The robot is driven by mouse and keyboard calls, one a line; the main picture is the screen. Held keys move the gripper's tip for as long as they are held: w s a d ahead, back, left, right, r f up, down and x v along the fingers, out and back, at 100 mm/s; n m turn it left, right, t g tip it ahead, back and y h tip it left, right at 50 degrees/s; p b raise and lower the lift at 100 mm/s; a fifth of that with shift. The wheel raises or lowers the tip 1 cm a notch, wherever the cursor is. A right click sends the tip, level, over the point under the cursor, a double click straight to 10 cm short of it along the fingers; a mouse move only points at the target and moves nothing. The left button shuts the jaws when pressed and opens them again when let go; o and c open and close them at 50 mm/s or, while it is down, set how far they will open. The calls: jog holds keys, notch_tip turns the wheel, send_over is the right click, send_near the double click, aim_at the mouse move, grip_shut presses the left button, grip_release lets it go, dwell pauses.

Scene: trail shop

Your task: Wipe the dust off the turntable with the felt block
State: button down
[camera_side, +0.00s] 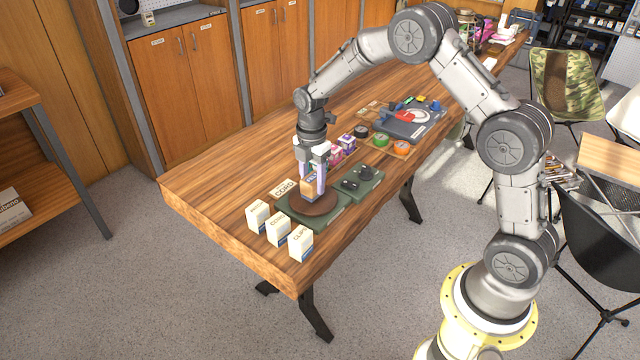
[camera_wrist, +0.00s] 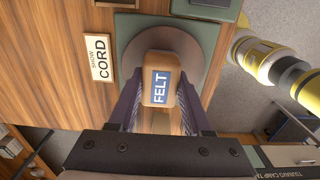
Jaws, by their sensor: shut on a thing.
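My gripper (camera_side: 314,182) points down over the turntable and is shut on the felt block (camera_side: 309,188). In the wrist view the felt block (camera_wrist: 159,82) is tan with a blue label reading FELT, held between the two dark fingers (camera_wrist: 160,110). The turntable (camera_side: 325,208) is a brown round disc on a green base (camera_side: 341,213). The block is over the disc; I cannot tell for sure whether its underside touches it. In the wrist view the disc (camera_wrist: 197,50) shows around the block. No dust can be made out on the visible part.
White boxes (camera_side: 278,229) stand along the near left table edge beside the base. A CORD card (camera_side: 284,188) lies behind. A green unit with dark knobs (camera_side: 361,182) sits to the right, with small boxes and tape rolls (camera_side: 402,148) beyond. The table's left end (camera_side: 200,190) is bare.

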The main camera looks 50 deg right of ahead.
jog(key=w, duration=0.3)
jog(key=shift+w, duration=0.15)
notch_tip(320, 180, up, 8)
dwell(0.5)
jog(key=shift+n, duration=0.3)
